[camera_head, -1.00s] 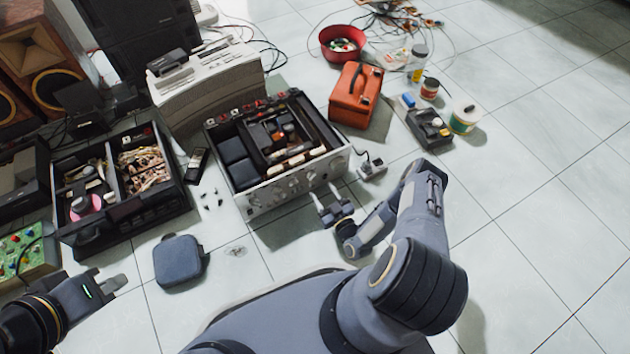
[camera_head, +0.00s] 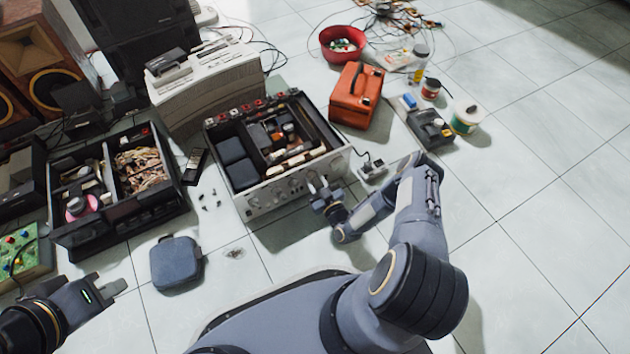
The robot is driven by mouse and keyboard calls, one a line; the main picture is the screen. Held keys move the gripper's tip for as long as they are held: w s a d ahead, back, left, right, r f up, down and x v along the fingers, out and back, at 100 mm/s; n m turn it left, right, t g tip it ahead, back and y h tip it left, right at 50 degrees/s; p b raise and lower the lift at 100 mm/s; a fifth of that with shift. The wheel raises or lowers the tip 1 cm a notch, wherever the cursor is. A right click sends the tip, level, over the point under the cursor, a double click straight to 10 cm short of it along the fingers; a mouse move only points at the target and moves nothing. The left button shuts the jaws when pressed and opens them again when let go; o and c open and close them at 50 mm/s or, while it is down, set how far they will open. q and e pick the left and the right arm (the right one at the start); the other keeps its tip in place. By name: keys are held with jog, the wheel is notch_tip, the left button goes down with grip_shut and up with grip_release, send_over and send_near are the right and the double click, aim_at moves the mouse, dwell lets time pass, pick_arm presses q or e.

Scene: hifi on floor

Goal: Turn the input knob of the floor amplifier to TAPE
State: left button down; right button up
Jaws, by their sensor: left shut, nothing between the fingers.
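The floor amplifier (camera_head: 262,197) stands on the tiles in the middle with its top off and its silver front panel facing me. Several knobs show along the panel; I cannot read their labels or tell where the input knob points. My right gripper (camera_head: 318,184) is at the right part of the front panel, close to the knobs. Its fingertips are small and partly hidden, so I cannot tell contact or opening. My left gripper (camera_head: 115,284) is shut and empty at the lower left, away from the amplifier.
An open black box (camera_head: 118,218) with parts is on the left. A blue-grey pouch (camera_head: 176,263) lies in front. An orange bag (camera_head: 356,95), a power strip (camera_head: 372,171) and a black device (camera_head: 430,129) are on the right. Tiles at the far right are clear.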

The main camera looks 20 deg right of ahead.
jog(key=shift+c, duration=0.9)
jog(key=shift+n, duration=0.3)
jog(key=n+p, duration=0.1)
jog(key=n, duration=0.8)
jog(key=shift+f+p, duration=0.1)
jog(key=shift+p, duration=0.3)
jog(key=o, duration=1)
jog(key=shift+c, duration=0.2)
